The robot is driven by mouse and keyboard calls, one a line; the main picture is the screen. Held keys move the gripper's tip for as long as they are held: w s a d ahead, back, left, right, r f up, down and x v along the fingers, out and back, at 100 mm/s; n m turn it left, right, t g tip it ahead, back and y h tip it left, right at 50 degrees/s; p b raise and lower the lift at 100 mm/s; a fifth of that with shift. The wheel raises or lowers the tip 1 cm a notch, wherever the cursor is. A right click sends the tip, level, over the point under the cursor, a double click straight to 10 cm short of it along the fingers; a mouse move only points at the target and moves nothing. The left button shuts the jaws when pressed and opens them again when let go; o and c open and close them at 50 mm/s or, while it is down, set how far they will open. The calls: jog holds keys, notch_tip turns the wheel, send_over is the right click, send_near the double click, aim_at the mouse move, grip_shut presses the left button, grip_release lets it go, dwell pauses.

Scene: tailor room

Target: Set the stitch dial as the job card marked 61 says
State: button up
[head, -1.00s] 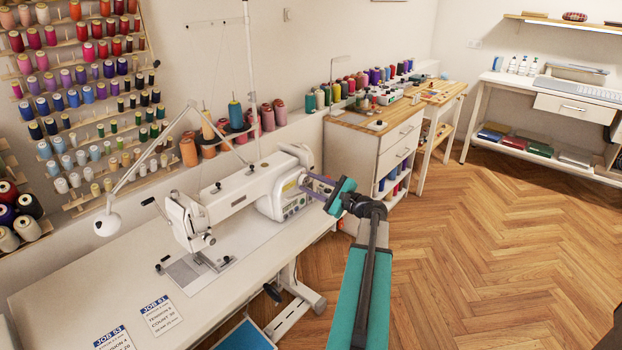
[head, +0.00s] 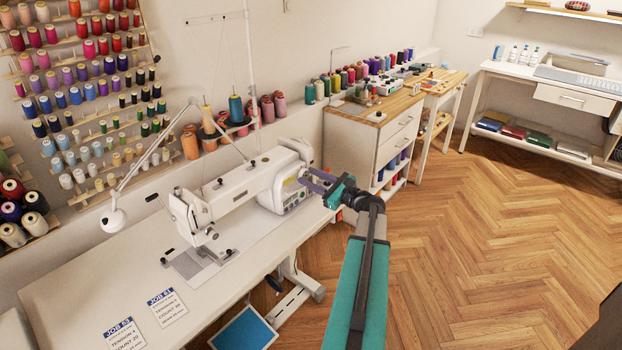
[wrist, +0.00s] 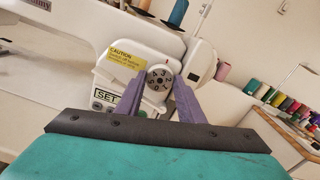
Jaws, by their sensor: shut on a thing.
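The dial's setting is too small to read. The job card that looks marked 61 (head: 167,306) lies on the table's front, right of another job card (head: 123,335). Their smaller lines are blurred.
A wooden-topped cabinet (head: 368,122) with thread spools stands behind my gripper. The wooden floor (head: 480,240) to the right is clear.

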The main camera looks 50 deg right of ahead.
jog(key=o, duration=1.1)
jog(key=shift+c, duration=0.2)
jog(key=shift+s, duration=0.1)
jog(key=s+b, duration=0.2)
jog(key=s, duration=1.1)
jog(key=shift+s, duration=0.35)
